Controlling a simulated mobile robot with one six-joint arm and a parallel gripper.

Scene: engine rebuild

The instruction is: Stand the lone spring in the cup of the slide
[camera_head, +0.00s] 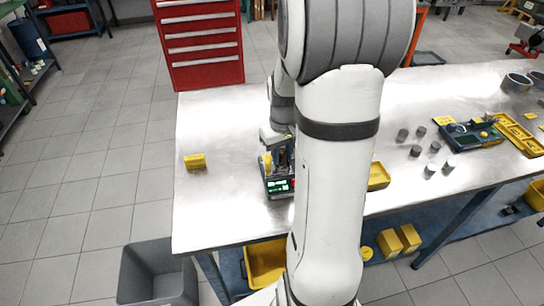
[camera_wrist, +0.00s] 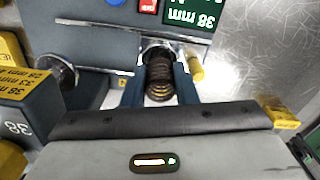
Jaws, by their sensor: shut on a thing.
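The spring (camera_wrist: 160,80), a dark bronze coil, is between the two fingers of my gripper (camera_wrist: 159,72) in the wrist view, and the gripper is shut on it. The spring's far end is close to a shiny rounded metal part (camera_wrist: 152,45) on the blue-grey tester. I cannot tell whether that part is the slide's cup or whether the spring touches it. In the head view my gripper (camera_head: 279,145) is over the tester (camera_head: 276,187) with its green display, and my arm hides part of it.
A metal knob (camera_wrist: 62,74) and a block marked in mm (camera_wrist: 28,95) are close on the left in the wrist view. In the head view a yellow block (camera_head: 195,161) lies left, a yellow tray (camera_head: 378,176) right, and several grey cylinders (camera_head: 416,150) farther right.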

